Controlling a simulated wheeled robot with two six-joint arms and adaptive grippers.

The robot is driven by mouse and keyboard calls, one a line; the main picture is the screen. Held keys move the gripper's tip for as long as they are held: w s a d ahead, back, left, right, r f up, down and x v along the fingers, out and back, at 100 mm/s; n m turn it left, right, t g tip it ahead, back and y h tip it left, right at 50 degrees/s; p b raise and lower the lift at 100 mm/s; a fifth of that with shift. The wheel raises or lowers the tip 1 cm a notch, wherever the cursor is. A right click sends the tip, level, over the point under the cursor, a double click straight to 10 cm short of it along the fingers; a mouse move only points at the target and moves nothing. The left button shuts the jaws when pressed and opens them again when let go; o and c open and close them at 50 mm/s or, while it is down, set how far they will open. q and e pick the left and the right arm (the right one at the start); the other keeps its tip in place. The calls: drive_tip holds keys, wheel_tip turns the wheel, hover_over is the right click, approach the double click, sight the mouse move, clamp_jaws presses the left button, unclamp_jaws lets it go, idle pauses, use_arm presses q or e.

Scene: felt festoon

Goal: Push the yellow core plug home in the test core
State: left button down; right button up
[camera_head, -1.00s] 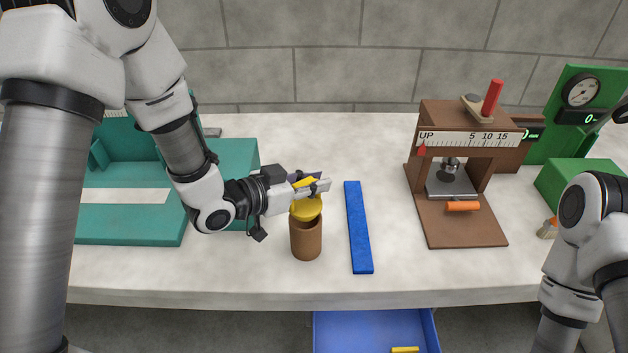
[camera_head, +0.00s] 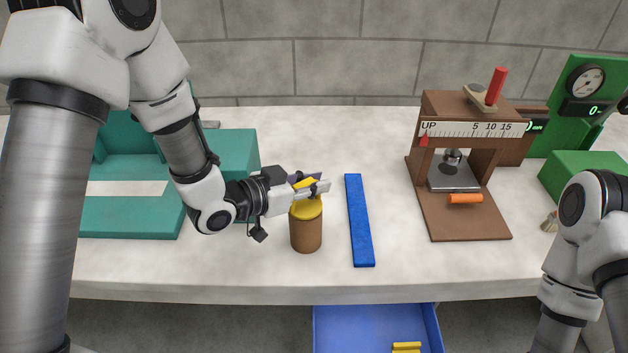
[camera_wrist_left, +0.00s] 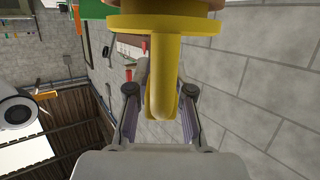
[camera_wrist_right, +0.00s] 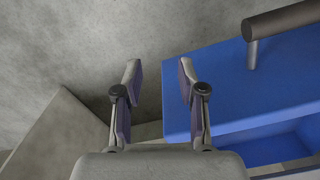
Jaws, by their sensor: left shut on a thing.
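The test core (camera_head: 306,235) is a brown upright cylinder standing on the bench, left of the blue bar. The yellow core plug (camera_head: 306,210) sits at its top, its yellow rim against or very close to the core's upper edge. How far its lower part goes in is hidden. My left gripper (camera_head: 318,187) is shut on the plug's yellow handle from the left. In the left wrist view the handle (camera_wrist_left: 163,90) stands between the fingers, with the round flange (camera_wrist_left: 165,24) beyond them. My right gripper (camera_wrist_right: 158,82) is open and empty in the right wrist view.
A blue bar (camera_head: 359,220) lies right of the core. A brown press (camera_head: 470,215) with a scale stands further right, near a green gauge stand (camera_head: 570,125). A teal fixture (camera_head: 130,222) is at left. An open blue drawer (camera_head: 360,330) juts out below the bench.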

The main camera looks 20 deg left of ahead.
use_arm(q)
drive_tip(key=shift+f, duration=0.3)
drive_tip(key=c, duration=1)
unclamp_jaws()
drive_tip(key=shift+o, duration=0.2)
drive_tip(key=shift+r, duration=0.1)
drive_tip(key=v, duration=0.7)
drive_tip(key=shift+s, duration=0.2)
drive_tip(key=shift+a, duration=0.1)
drive_tip(key=shift+a+r, duration=0.1)
